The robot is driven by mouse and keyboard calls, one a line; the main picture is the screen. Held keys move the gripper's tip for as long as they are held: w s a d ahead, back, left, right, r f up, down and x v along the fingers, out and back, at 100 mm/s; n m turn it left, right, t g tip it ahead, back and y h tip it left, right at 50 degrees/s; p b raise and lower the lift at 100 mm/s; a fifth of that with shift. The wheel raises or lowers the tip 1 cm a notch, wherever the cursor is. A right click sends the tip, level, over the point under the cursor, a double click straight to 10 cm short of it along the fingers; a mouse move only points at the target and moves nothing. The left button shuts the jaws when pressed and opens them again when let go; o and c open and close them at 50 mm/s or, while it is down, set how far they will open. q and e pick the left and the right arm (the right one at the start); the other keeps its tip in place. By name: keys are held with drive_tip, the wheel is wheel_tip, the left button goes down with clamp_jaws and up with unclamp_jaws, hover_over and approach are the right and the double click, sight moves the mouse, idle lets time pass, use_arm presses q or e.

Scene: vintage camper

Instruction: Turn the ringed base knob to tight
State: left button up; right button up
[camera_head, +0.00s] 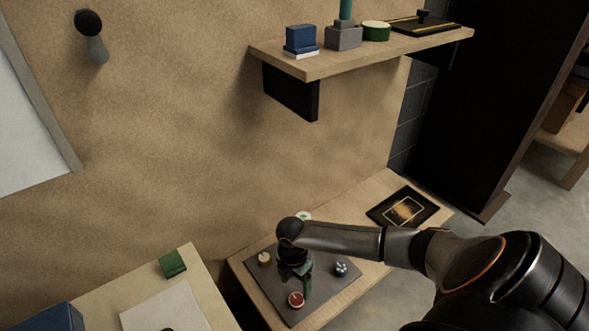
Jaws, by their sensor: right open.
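A dark grey panel (258,285) lies on the low wooden bench and carries several small round knobs. A red knob with pale marks (297,299) is near its front, a blue and white knob (341,268) at the right, a yellowish knob (264,259) at the left, and a pale green-white knob (303,216) behind my arm. I cannot tell for sure which is the ringed base knob, nor its setting. My right gripper (297,272) is open above the middle of the panel, pointing down. A greenish upright piece (308,286) shows beside it. My wrist hides the panel's centre. My left gripper is not in view.
A black framed plate (403,209) lies on the bench (350,296) behind my right arm. A wall shelf (330,64) with several items hangs above. At left, another table (205,283) holds a green block (172,263), a pale sheet (165,309) and a blue box (57,318).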

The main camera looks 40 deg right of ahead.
sight(296, 299)
drive_tip(key=f+b, duration=0.1)
drive_tip(key=f, duration=0.2)
drive_tip(key=f+b, duration=0.2)
drive_tip(key=f, duration=0.2)
drive_tip(key=shift+s+f, duration=0.2)
drive_tip(key=shift+f, duration=0.1)
drive_tip(key=shift+c, duration=0.4)
clamp_jaws()
